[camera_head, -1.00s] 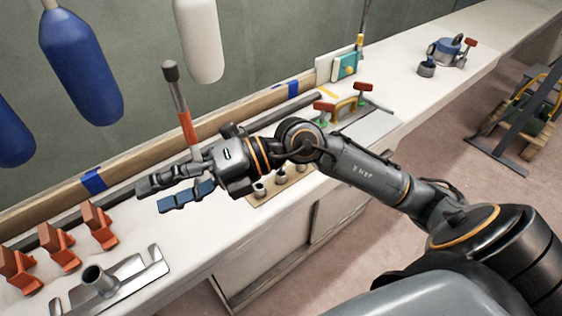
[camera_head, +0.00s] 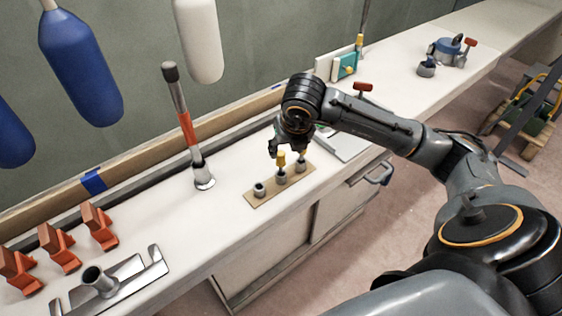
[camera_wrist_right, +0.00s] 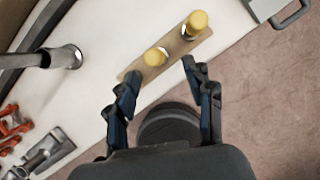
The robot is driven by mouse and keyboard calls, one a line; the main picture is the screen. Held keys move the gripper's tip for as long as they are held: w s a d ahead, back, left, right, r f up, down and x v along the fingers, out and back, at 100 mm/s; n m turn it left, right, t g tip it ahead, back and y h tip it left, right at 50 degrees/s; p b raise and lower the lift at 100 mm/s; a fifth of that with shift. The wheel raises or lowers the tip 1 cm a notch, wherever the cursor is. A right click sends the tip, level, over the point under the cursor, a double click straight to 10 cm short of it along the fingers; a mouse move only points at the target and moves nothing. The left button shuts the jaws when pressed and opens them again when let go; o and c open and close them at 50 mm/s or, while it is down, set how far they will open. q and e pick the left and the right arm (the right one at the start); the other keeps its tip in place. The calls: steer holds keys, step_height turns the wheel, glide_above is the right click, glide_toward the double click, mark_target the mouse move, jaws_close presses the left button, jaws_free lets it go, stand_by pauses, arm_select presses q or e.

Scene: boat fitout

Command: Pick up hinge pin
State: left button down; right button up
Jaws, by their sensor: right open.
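Two yellow-topped pins stand upright in grey sockets on a tan board; I take them to be hinge pins. The nearer pin (camera_head: 281,160) is in the middle socket; the other (camera_head: 302,154) is partly hidden by my gripper. My right gripper (camera_head: 288,150) points down over them, open and empty. In the right wrist view, the middle pin (camera_wrist_right: 155,57) lies just beyond the gap between the open fingers (camera_wrist_right: 160,74), and the far pin (camera_wrist_right: 198,22) is farther off. Contact does not show. The left socket (camera_head: 260,189) has no yellow top. My left gripper is out of view.
A tall rod with an orange band (camera_head: 187,130) stands in a metal base left of the board. Orange brackets (camera_head: 60,248) and a metal plate with a tube (camera_head: 100,282) lie at the left. Bench space between is clear.

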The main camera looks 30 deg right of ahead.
mark_target(282, 154)
steer(key=x, duration=0.4)
steer(key=p+x, duration=0.1)
steer(key=x, duration=0.1)
steer(key=shift+w+a+f, duration=0.1)
steer(key=shift+w+a, duration=0.15)
steer(key=shift+w, duration=0.25)
jaws_close()
